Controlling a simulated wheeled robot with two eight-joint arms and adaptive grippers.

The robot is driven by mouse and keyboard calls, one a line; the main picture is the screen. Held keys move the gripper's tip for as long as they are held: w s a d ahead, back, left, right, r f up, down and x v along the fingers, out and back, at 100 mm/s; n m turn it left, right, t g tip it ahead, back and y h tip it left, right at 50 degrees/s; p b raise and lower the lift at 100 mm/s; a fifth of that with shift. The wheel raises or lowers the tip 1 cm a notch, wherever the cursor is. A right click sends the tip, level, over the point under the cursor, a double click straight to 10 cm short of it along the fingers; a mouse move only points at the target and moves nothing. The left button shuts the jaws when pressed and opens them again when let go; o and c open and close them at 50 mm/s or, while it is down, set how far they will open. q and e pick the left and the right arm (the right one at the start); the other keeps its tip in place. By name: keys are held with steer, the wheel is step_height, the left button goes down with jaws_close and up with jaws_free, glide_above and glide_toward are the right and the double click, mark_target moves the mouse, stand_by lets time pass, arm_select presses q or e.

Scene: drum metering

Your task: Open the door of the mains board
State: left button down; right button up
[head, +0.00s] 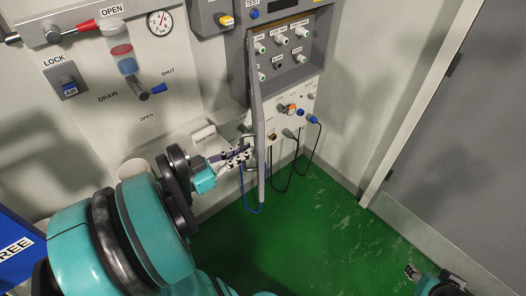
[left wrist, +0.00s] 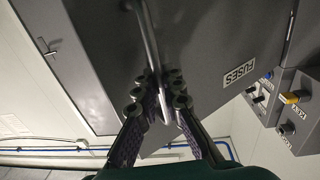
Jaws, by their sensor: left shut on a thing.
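The mains board (head: 313,68) is the grey cabinet on the wall at the top middle of the head view, with fuse knobs and plugged sockets exposed. Its grey door (head: 259,125) stands swung out, nearly edge-on to the head camera. In the left wrist view the door (left wrist: 215,45) is a broad grey panel labelled FUSES. My left gripper (head: 245,153) is shut on the bar handle (left wrist: 152,40) of the door; its fingers lie on both sides of the bar. My right gripper (head: 411,271) shows only small at the lower right of the head view; its jaws are unclear.
A white panel (head: 95,115) with a gauge and DRAIN lever is at left. Black and blue cables (head: 286,178) hang below the board. A grey room door (head: 450,125) is at right. Green floor (head: 320,230) is clear between.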

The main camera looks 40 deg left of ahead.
arm_select(q)
steer(key=shift+s+a, duration=0.4)
steer(key=shift+a, duration=0.2)
steer(key=shift+s+a, duration=0.35)
steer(key=shift+a, duration=0.25)
steer(key=c, duration=1.6)
jaws_free()
steer(key=v, duration=1.2)
